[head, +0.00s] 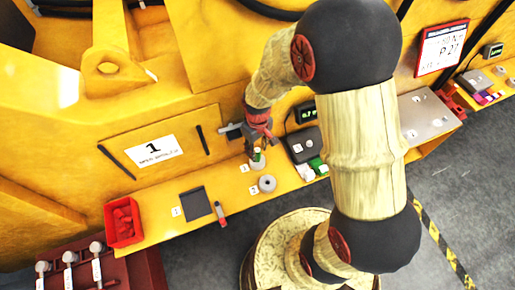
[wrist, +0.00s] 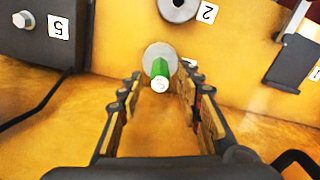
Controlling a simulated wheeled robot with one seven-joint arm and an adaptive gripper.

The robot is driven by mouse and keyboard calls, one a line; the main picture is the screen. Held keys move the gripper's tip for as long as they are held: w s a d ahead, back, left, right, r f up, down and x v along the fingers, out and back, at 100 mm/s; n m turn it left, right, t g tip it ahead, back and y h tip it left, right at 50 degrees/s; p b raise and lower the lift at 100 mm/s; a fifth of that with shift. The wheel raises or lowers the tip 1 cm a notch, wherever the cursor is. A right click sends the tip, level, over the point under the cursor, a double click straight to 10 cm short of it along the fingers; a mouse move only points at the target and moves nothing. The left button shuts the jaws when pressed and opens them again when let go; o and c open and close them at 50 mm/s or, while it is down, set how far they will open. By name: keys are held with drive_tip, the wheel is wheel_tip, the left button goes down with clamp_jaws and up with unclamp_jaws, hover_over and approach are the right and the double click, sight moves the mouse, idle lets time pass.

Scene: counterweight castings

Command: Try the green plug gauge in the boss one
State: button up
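The green plug gauge (wrist: 160,72) has a pale end face and stands at the middle of a round grey boss (wrist: 151,53) in the wrist view. It also shows in the head view (head: 257,155), upright on the boss (head: 256,165). How deep it sits in the boss cannot be told. The label beside this boss is mostly hidden. My gripper (wrist: 160,88) is open, with a finger on either side of the gauge and clear gaps to both. In the head view my gripper (head: 258,138) is just above the gauge.
A second boss (wrist: 178,7) with an open hole lies close by, beside a label 2. A dark pad (head: 195,203), a red bin (head: 123,221) and a small red-and-dark tool (head: 220,214) lie left. A grey-black case (head: 303,145) with coloured blocks stands right.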

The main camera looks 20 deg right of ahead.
drive_tip(key=shift+o, duration=0.4)
wheel_tip(320, 180, up, 24)
drive_tip(key=p, duration=0.8)
drive_tip(key=shift+p, duration=0.4)
idle(1.6)
